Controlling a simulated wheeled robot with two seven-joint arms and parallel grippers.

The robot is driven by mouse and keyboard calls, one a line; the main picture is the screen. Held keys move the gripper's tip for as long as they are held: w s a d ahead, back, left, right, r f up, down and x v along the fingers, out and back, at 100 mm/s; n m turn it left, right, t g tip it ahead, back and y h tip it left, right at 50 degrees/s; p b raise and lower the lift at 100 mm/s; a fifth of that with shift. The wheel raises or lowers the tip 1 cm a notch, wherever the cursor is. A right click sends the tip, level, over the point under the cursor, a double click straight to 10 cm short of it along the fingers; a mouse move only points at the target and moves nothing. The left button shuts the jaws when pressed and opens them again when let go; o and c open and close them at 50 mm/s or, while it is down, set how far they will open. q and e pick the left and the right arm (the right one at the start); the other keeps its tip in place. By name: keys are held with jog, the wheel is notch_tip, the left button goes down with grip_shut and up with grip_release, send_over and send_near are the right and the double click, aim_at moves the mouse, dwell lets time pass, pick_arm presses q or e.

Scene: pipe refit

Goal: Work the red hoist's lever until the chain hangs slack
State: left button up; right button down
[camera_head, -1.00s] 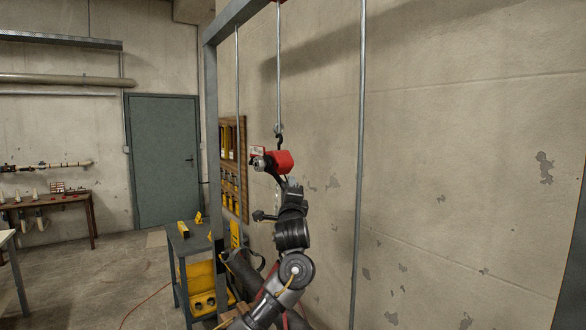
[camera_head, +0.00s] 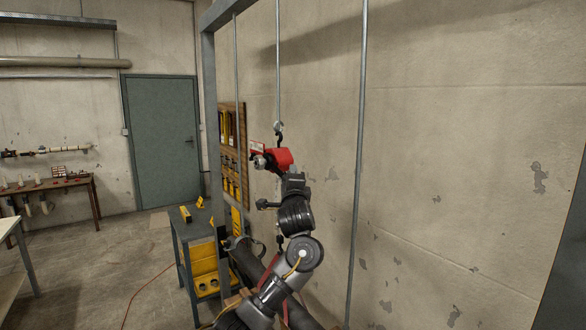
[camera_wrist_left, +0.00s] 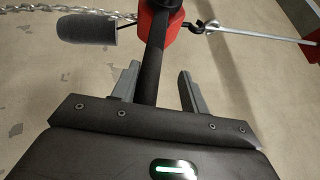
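The red hoist (camera_head: 280,159) hangs from a hook (camera_head: 279,130) on a rod in the grey frame. My left gripper (camera_head: 292,178) is just below it, seen small in the head view. In the left wrist view, the hoist's red body (camera_wrist_left: 160,25) is at the top and its black lever (camera_wrist_left: 155,75) runs down between the two fingers of my left gripper (camera_wrist_left: 158,78). The fingers stand apart, with a gap on each side of the lever. The chain (camera_wrist_left: 60,10) runs off to the upper left; I cannot tell whether it is taut. My right gripper is out of view.
A grey upright (camera_head: 209,130) and a thin rod (camera_head: 358,180) flank the hoist, close to the wall. A dark pipe (camera_head: 247,263) lies below, partly behind my left arm. A tool cart (camera_head: 197,235) stands to the left. The floor farther left is mostly clear.

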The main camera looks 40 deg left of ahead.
pick_arm(q)
jog(key=shift+n+g+h, duration=0.3)
jog(key=shift+n+g, duration=0.1)
jog(key=shift+g, duration=0.2)
jog(key=shift+d+r, duration=0.1)
jog(key=shift+r, duration=2.05)
jog(key=shift+w+a+r+n+g+h, duration=0.1)
jog(key=shift+a+r+n+g+h, duration=0.1)
jog(key=shift+r, duration=0.75)
jog(key=shift+w+a+r+n+g+h, duration=0.1)
jog(key=shift+a+r+n+g+h, duration=0.1)
jog(key=shift+r, duration=0.7)
